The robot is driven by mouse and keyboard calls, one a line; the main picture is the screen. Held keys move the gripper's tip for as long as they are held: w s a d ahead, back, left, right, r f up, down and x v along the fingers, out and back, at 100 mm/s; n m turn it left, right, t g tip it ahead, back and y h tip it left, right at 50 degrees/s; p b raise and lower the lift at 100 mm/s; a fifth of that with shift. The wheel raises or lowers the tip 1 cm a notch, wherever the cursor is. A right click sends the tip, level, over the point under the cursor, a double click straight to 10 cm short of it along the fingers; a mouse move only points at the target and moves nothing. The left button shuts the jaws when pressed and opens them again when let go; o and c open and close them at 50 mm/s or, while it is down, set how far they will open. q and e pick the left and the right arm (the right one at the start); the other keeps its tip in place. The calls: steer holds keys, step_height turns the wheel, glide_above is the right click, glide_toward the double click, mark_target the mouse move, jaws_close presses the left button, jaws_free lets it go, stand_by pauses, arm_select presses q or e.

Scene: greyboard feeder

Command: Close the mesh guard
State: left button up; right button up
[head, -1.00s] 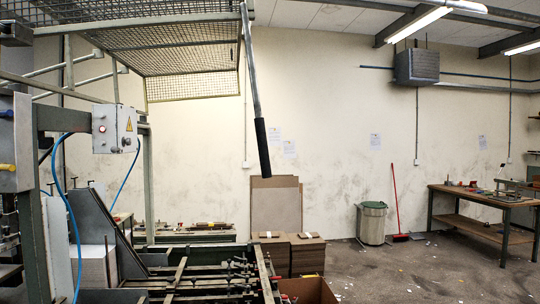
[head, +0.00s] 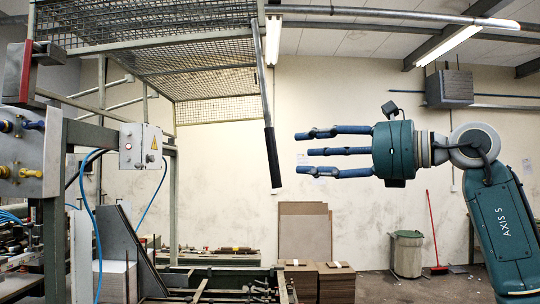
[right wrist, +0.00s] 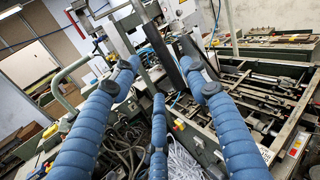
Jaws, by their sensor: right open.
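The mesh guard (head: 172,38) is raised at the upper left of the head view, a wire-mesh panel in a grey frame. A grey handle bar hangs from its right end, slightly tilted, with a black grip (head: 272,157) at its lower end. My right gripper (head: 308,153) is open and empty, its blue fingers pointing left toward the grip. In the head view a gap shows between fingertips and grip. In the right wrist view the black grip (right wrist: 163,55) shows beyond and between the spread fingers. My left gripper is not in view.
The feeder machine stands below the guard, with a control box (head: 140,147) on its post. Cardboard stacks (head: 336,283) stand below the grip. A bin (head: 407,254) and red broom (head: 432,228) are by the back wall.

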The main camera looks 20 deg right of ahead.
mark_target(275, 154)
steer(key=p+x, duration=0.4)
steer(key=x, duration=0.4)
steer(key=shift+w+a+r, duration=0.1)
steer(key=shift+w+a, duration=0.15)
steer(key=shift+w, duration=0.05)
steer(key=shift+w+a, duration=0.4)
steer(key=shift+w, duration=0.1)
steer(key=shift+c, duration=0.3)
steer(key=shift+f, duration=0.2)
jaws_close()
